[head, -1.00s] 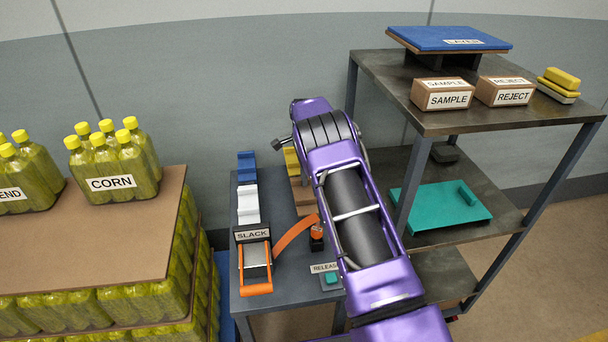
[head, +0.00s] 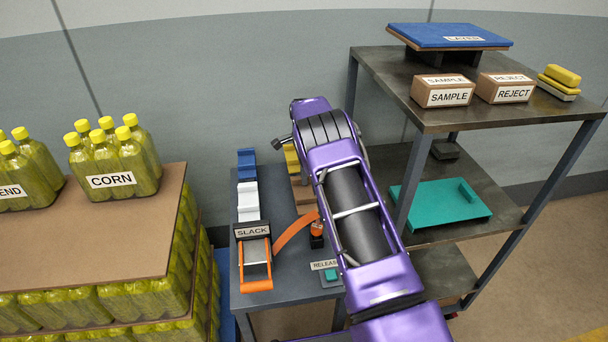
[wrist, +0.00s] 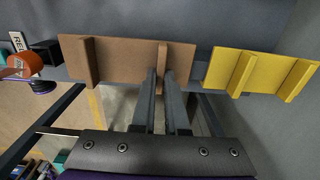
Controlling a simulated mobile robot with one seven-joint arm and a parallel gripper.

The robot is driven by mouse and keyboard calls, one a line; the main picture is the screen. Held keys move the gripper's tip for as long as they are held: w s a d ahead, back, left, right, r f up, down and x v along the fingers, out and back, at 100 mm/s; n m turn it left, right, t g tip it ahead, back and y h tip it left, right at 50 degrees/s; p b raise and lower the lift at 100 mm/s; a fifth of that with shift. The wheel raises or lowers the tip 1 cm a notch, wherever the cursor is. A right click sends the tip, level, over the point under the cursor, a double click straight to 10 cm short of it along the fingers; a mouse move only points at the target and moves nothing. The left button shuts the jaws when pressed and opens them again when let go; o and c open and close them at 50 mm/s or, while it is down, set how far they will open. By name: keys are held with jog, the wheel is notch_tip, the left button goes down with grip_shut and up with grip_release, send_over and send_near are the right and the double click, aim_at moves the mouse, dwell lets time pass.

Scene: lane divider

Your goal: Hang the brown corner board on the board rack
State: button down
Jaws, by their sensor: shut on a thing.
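The brown corner board (wrist: 125,60) is in the wrist view, a flat plate with two upright ribs. My gripper (wrist: 160,74) is shut on its right rib. In the head view a brown part (head: 304,198) shows beside my arm, and the gripper is hidden behind the arm. I cannot tell whether the board rests on the table or is lifted. No board rack is clearly identifiable in these views.
A yellow corner board (wrist: 260,72) lies just right of the brown one. The dark table (head: 275,215) holds blue and white pieces (head: 247,185), an orange SLACK ratchet (head: 256,265) and a RELEASE button (head: 331,275). Shelves (head: 385,75) stand right; a bottle pallet (head: 90,235) stands left.

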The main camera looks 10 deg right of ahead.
jog(key=shift+f, duration=0.2)
jog(key=c, duration=0.9)
grip_release()
jog(key=shift+o, duration=0.2)
notch_tip(320, 180, up, 17)
jog(key=p, duration=0.2)
jog(key=shift+r+p, duration=0.2)
jog(key=shift+p, duration=0.1)
